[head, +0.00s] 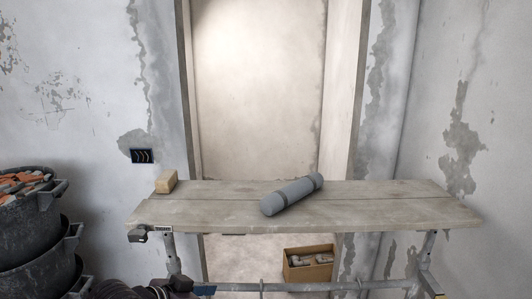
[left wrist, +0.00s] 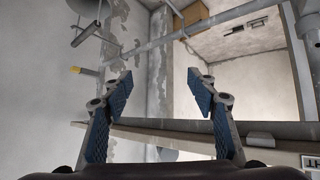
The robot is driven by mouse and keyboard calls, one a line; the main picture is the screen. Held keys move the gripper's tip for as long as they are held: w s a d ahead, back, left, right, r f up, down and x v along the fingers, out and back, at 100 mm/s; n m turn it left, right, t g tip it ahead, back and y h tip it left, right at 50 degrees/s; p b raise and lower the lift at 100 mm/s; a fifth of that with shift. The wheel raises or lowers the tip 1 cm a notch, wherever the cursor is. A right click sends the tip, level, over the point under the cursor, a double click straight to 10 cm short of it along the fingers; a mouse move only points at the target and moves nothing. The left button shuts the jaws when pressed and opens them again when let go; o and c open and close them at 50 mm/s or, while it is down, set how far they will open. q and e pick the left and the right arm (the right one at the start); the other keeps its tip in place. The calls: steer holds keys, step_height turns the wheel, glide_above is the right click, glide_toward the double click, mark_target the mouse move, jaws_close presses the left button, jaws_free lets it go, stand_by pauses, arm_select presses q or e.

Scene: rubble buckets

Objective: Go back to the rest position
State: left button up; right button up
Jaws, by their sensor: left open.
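My left gripper (left wrist: 160,78) shows in the left wrist view with its two blue-padded fingers spread apart and nothing between them. In the head view only dark and blue parts of it show at the bottom edge, left of centre, in front of and below the plank platform (head: 400,211). The rest of that arm is cut off by the frame. My right gripper is in neither view.
A beige block (head: 166,181) and a grey roll (head: 292,194) lie on the platform. Scaffold tubes (head: 310,287) run below it, with a cardboard box (head: 308,272) behind them. Stacked black buckets (head: 32,228), the top one holding rubble, stand at left.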

arm_select(q)
steer(key=s+a+f+n+g+y, duration=0.2)
steer(key=s+a+f, duration=0.1)
steer(key=s+f, duration=0.55)
steer(key=s+a+f+n+g+y, duration=0.15)
steer(key=s+a+f, duration=0.3)
steer(key=s, duration=0.65)
steer(key=s+a+f+n+g+y, duration=0.1)
steer(key=s+a+f+n+y, duration=0.15)
steer(key=s+f, duration=0.55)
steer(key=s+f+m+g+b, duration=0.1)
steer(key=s+f+b, duration=0.1)
steer(key=f, duration=1.2)
steer(key=s+f+b, duration=0.1)
steer(key=s+f, duration=0.1)
steer(key=f, duration=1.3)
steer(key=s+a+f+g+b, duration=0.1)
steer(key=s+a+f+b, duration=0.1)
steer(key=s+f, duration=1.4)
steer(key=shift+a+f+y+b, duration=0.3)
steer(key=shift+f+b, duration=0.05)
steer(key=shift+f, duration=0.2)
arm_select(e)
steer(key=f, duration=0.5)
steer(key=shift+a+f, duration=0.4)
arm_select(q)
steer(key=shift+g, duration=0.25)
